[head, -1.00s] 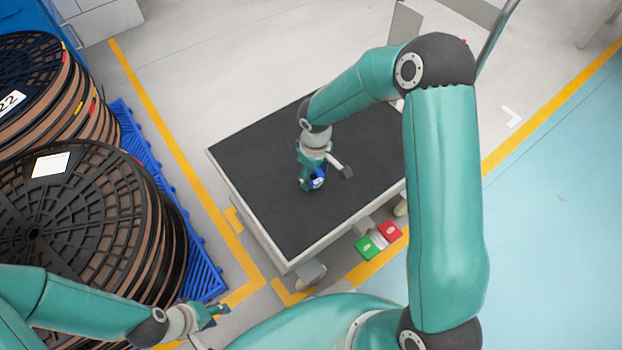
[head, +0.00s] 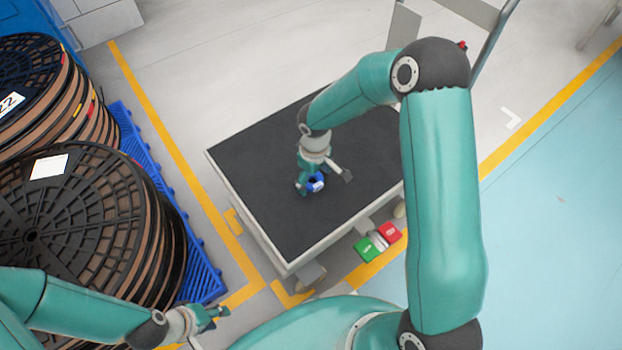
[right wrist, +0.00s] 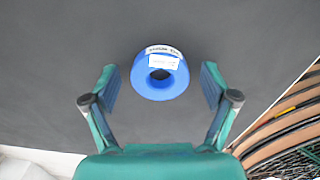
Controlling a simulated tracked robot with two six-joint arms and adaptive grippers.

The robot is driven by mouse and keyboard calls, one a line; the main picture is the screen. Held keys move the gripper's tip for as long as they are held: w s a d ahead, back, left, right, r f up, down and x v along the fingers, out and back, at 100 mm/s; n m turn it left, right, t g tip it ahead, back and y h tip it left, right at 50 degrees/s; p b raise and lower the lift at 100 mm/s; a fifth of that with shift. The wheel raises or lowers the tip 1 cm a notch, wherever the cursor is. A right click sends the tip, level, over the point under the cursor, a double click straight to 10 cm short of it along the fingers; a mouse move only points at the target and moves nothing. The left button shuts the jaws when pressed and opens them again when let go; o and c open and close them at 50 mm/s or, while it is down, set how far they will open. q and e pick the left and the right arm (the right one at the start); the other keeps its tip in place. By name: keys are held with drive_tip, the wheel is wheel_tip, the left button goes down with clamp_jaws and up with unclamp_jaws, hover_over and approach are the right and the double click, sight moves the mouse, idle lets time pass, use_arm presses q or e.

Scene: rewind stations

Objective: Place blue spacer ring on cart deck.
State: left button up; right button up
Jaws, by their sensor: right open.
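The blue spacer ring (head: 316,186) lies on the black cart deck (head: 262,152), near its middle. In the right wrist view the ring (right wrist: 160,86) lies flat on the dark deck (right wrist: 60,70), with a white label facing up. My right gripper (head: 322,187) is over the deck, close to the ring. Its fingers (right wrist: 158,84) are spread on either side of the ring, with a gap at each side. My left gripper (head: 216,316) is empty at the lower left, away from the cart; its finger opening is too small to judge.
Stacked black reels (head: 60,215) stand on a blue pallet (head: 205,275) left of the cart. Green (head: 366,250) and red (head: 389,233) blocks are at the cart's near right side. Most of the deck is clear.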

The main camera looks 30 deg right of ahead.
wheel_tip(320, 180, up, 12)
drive_tip(key=p, duration=0.3)
idle(0.4)
